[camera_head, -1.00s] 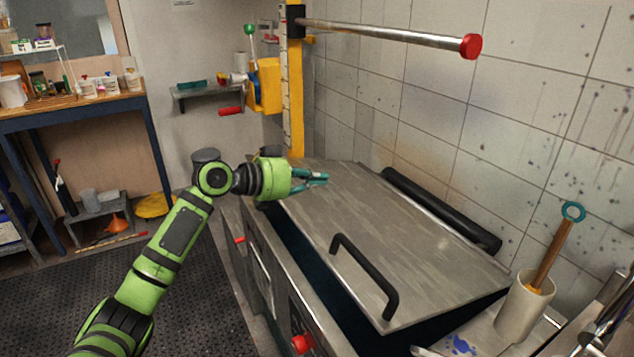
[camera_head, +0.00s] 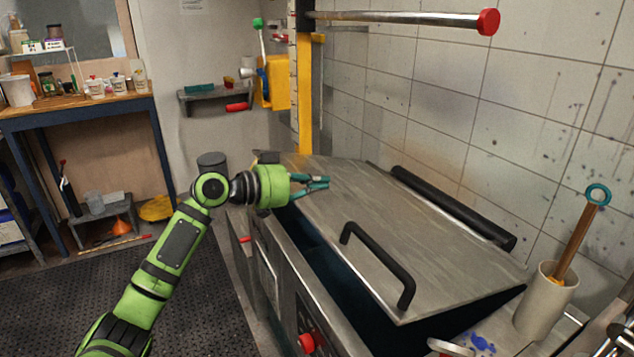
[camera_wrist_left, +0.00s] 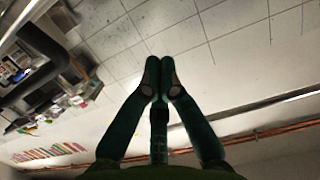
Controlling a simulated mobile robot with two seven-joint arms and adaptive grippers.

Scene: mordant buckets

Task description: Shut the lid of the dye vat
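The dye vat (camera_head: 290,262) is a steel tank with a dark interior. Its flat grey lid (camera_head: 340,205) is partway open and slopes, with a dark gap under its front edge. A black bar handle (camera_head: 380,262) is fixed on the lid's front part. My left gripper (camera_head: 322,184) is over the lid's far left part, empty; I cannot tell whether it touches the lid. In the left wrist view its dark green fingers (camera_wrist_left: 160,68) meet at the tips with nothing between them. My right gripper is out of view.
A pot (camera_head: 544,300) with a wooden-handled tool stands right of the vat. A steel bar with a red end (camera_head: 487,22) juts out above from a yellow post (camera_head: 305,100). A tiled wall (camera_head: 440,110) closes the right. Dark floor matting (camera_head: 190,290) is clear at front left.

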